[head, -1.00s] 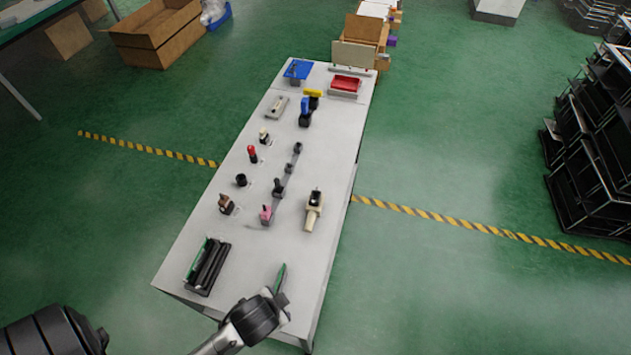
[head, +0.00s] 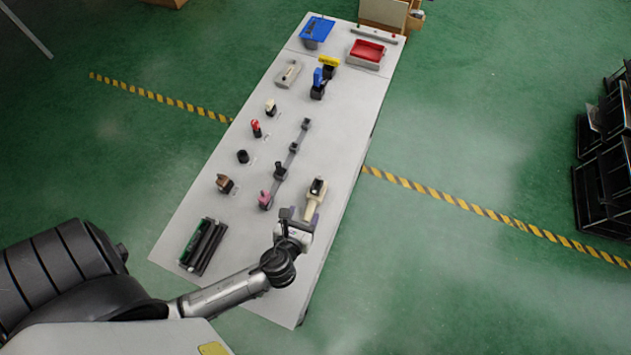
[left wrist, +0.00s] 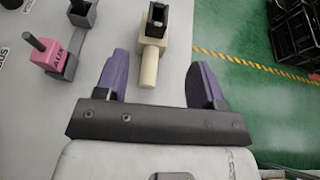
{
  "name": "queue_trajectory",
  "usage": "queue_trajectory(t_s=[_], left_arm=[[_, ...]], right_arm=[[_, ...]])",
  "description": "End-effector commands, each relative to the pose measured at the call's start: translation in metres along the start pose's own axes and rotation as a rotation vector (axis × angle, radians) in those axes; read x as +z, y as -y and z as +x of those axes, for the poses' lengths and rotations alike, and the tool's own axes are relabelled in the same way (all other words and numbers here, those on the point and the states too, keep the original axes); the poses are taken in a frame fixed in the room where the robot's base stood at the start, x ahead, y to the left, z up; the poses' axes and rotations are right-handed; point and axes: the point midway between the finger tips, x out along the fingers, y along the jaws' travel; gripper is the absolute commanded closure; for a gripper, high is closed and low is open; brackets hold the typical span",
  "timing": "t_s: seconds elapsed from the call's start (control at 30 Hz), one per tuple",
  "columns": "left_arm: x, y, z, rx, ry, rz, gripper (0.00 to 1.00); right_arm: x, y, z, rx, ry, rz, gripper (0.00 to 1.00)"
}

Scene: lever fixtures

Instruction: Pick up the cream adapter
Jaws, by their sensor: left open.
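The cream adapter (head: 315,192) lies on the white table near its right edge. It has a black square socket and a round cream stub toward me. In the left wrist view the cream adapter (left wrist: 151,61) shows at top centre, its stub pointing down between the fingers. My left gripper (head: 298,213) is open and empty at the near end of the adapter. In the left wrist view its purple fingers (left wrist: 158,64) stand apart on either side of the stub, with no visible contact. My right gripper is in neither view.
A pink block (head: 265,199) with a dark lever stands left of the adapter; the pink block also shows in the left wrist view (left wrist: 57,57). A black and green rack (head: 203,247) sits at the near left. A red tray (head: 367,52) and blue bin (head: 317,32) are at the far end.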

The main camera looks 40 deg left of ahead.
Motion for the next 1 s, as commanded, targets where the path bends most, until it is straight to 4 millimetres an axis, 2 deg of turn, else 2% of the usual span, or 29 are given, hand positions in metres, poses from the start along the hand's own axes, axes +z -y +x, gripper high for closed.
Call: queue_trajectory(t_s=[0.17,0.5,0.83,1.0], left_arm=[[0.0,0.0,0.016,0.001,0.001,0.043,0.37],[0.0,-0.001,0.071,0.003,-0.001,0.041,0.37],[0.001,-0.001,0.09,0.003,-0.001,0.04,0.37],[0.003,-0.003,0.112,0.004,-0.001,0.04,0.37]], right_arm=[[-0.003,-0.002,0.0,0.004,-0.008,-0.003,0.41],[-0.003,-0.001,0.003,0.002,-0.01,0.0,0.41],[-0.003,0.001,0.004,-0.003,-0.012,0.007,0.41],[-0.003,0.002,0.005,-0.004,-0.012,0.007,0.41]])
